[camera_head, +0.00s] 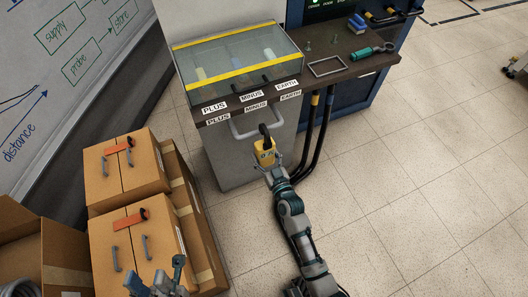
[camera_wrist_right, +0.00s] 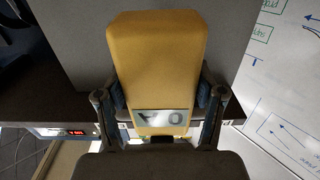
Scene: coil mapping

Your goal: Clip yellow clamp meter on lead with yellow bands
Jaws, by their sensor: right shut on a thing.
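The yellow clamp meter (camera_head: 265,158) is in my right gripper (camera_head: 273,170), its black jaw ring upward in front of the grey cabinet. In the right wrist view the yellow body (camera_wrist_right: 157,60) with its small display sits between both fingers (camera_wrist_right: 158,105) of my right gripper. The lead with a yellow band (camera_head: 311,122) hangs from the bench edge, right of the meter and apart from it. A lead with a blue band (camera_head: 327,118) hangs beside it. Whether the meter's jaw is open is too small to tell. My left gripper (camera_head: 155,274) is at bottom left, fingers apart, empty.
A glass box with yellow edges (camera_head: 238,74) stands on the bench (camera_head: 345,72), above PLUS, MINUS and EARTH labels. A grey handle (camera_head: 258,130) sticks out behind the meter. Cardboard boxes (camera_head: 126,172) stand at left.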

